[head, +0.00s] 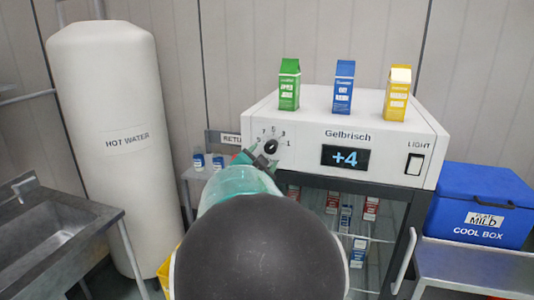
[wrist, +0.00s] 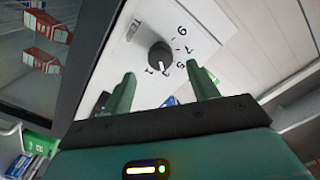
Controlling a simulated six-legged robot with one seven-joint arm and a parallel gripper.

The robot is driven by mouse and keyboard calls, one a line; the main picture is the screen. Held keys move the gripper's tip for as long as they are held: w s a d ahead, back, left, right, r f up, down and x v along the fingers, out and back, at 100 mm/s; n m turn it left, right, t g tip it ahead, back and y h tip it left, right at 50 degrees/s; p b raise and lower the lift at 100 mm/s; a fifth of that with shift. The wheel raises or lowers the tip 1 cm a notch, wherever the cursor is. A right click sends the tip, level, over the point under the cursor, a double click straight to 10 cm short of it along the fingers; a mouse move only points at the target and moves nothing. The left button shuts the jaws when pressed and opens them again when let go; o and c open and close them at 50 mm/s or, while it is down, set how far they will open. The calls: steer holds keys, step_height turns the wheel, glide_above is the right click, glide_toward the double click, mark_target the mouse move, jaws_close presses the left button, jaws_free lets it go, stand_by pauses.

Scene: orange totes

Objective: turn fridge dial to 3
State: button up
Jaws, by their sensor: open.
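The fridge dial (head: 271,147) is a small round black knob on the left of the white Gelbrisch control panel (head: 305,150), ringed by printed numbers. It also shows in the wrist view (wrist: 160,55), with a white mark on it; I cannot read surely which number the mark points to. My gripper (head: 258,160) is just in front of the panel, by the lower left of the dial. In the wrist view my gripper (wrist: 161,78) is open, its two green fingers apart and empty, with the dial beyond the gap between the tips. The fingers do not appear to touch it.
The panel's display (head: 345,157) reads +4, with a light switch (head: 414,164) at its right. Green (head: 289,84), blue (head: 343,87) and yellow (head: 397,92) cartons stand on top. A hot water tank (head: 108,130) and sink (head: 50,240) are left, a blue cool box (head: 480,205) right.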

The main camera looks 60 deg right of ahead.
steer(key=s+a, duration=0.1)
steer(key=a, duration=0.7)
steer(key=shift+s, duration=0.15)
steer(key=shift+a, duration=0.1)
steer(key=w+a+f+n+t+y, duration=0.1)
steer(key=w+a+n+t+y, duration=0.55)
steer(key=a, duration=0.65)
steer(key=w+a+f+n+t+y, duration=0.2)
steer(key=w+a+n+t+y, duration=0.2)
steer(key=w+a+n+y, duration=0.65)
steer(key=s+a+f+n+g, duration=0.2)
steer(key=s+a, duration=0.2)
steer(key=a, duration=0.4)
steer(key=s+a+f+n+g, duration=0.2)
steer(key=s+a, duration=0.1)
steer(key=a, duration=0.5)
steer(key=s+a+f+n+g, duration=0.3)
steer(key=s, duration=0.5)
steer(key=shift+s+a+f+g+y, duration=0.25)
steer(key=shift+s+g+y, duration=0.05)
steer(key=shift+g+y, duration=0.1)
steer(key=c, duration=0.5)
